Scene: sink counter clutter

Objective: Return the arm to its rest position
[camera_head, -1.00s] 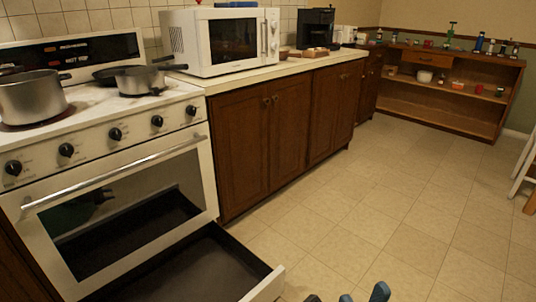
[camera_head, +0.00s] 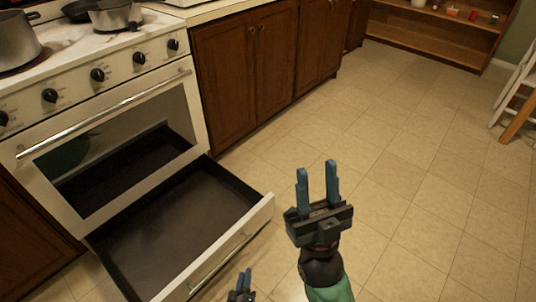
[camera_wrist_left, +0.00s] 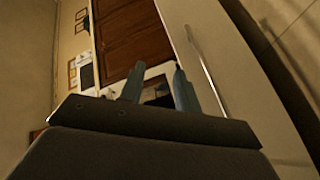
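My left gripper (camera_head: 244,274) shows only at the bottom edge of the head view, just right of the open drawer's front. In the left wrist view, its two blue fingers (camera_wrist_left: 158,84) stand apart with nothing held between them. My right gripper (camera_head: 316,172) is further right in the head view, over bare floor. Its two blue fingers point up the picture, apart and empty. Most of the left arm is hidden below the frame.
The oven's bottom drawer (camera_head: 264,212) is pulled out, empty, close to my left gripper. The white stove (camera_head: 125,95) bears pots. Wooden cabinets (camera_head: 245,75) line the wall. Open tile floor (camera_head: 420,190) lies to the right, with a white chair (camera_head: 516,100) at the right edge.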

